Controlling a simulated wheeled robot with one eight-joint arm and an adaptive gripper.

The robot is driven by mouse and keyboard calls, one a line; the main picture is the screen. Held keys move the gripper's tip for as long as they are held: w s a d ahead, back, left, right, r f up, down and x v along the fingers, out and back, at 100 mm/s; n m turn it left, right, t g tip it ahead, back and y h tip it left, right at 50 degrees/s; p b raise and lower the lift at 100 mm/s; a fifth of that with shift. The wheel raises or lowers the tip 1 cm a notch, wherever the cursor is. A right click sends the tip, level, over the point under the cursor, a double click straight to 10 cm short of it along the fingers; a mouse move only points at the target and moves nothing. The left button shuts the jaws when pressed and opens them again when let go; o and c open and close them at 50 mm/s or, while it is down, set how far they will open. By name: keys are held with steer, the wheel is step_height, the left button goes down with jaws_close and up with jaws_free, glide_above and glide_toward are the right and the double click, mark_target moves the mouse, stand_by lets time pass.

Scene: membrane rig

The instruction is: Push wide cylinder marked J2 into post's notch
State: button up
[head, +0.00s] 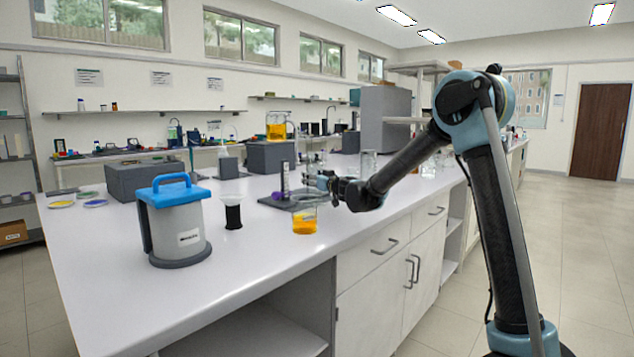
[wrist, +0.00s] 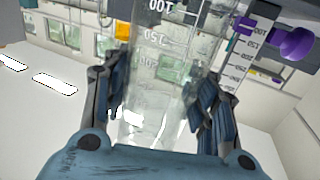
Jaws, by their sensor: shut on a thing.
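My gripper (wrist: 155,100) has a finger on each side of a wide clear graduated cylinder (wrist: 165,45) and is shut on it. The cylinder's volume numbers appear upside down in the wrist view; I can read no J2 mark. A second, narrower graduated scale (wrist: 240,55) shows to its right, beside a purple knob (wrist: 295,43). In the head view, my gripper (head: 322,182) is at the right of a dark upright post (head: 284,178) on a dark base. A purple knob also shows there. The notch and the cylinder's contact with the post cannot be made out.
A beaker of orange liquid (head: 304,222) stands close in front of the post's base, below my gripper. Clear glassware (head: 368,163) stands behind my arm.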

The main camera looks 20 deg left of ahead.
steer(key=shift+w+a, duration=0.3)
steer(key=shift+a, duration=0.45)
steer(key=shift+w+a, duration=0.15)
steer(key=shift+a, duration=0.45)
steer(key=o, duration=1.3)
steer(key=shift+o, duration=0.2)
steer(key=shift+d, duration=0.1)
